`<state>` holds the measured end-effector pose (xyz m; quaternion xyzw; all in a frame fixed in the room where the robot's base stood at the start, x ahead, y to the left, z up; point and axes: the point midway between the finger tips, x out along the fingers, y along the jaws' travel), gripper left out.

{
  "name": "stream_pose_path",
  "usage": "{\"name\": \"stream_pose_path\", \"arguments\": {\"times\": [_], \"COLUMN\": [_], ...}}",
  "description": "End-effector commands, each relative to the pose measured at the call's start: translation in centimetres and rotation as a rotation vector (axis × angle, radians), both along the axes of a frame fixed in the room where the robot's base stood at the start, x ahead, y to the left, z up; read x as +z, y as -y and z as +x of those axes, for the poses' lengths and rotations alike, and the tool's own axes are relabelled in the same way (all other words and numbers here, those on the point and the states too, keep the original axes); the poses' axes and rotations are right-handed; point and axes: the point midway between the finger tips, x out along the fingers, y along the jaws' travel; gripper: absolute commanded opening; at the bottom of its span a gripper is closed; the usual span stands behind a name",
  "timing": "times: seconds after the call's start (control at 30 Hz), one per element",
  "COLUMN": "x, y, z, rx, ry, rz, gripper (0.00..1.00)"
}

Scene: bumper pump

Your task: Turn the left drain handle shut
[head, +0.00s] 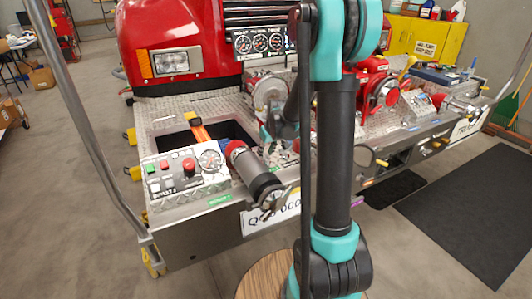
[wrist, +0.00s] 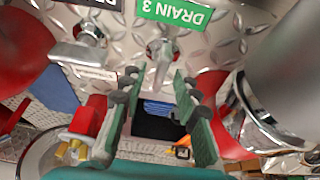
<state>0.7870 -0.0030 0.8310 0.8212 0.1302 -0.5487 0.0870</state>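In the wrist view, a small silver handle (wrist: 163,58) hangs on the diamond-plate panel below a green label (wrist: 175,10) reading DRAIN 3, seen upside down. My gripper (wrist: 157,82) is open, with its two green fingers pointing at this handle. The handle shows in the gap between the fingertips, and I cannot tell whether they touch it. A second silver handle (wrist: 88,38) is at the left under a black label. Which one is the left drain handle is not clear from the labels. In the head view, my gripper (head: 276,137) is low over the bumper, partly hidden by my arm.
A grey cylinder (wrist: 285,60) with a chrome ring stands close on the right in the wrist view. A red part (wrist: 22,45) is at the left. In the head view, a control panel (head: 185,175) and a black-and-grey nozzle (head: 255,175) sit left of my arm.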

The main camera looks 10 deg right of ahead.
Motion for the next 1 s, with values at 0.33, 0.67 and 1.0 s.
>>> {"name": "stream_pose_path", "arguments": {"times": [0.33,0.67,1.0], "x": [-0.14,-0.12,-0.11], "y": [-0.02,-0.01,-0.07], "z": [0.03,0.03,0.02], "rx": [0.000,0.000,-0.039], "ry": [0.000,0.000,0.000], "rz": [0.000,0.000,0.000], "gripper": [0.26,0.00,0.00]}}
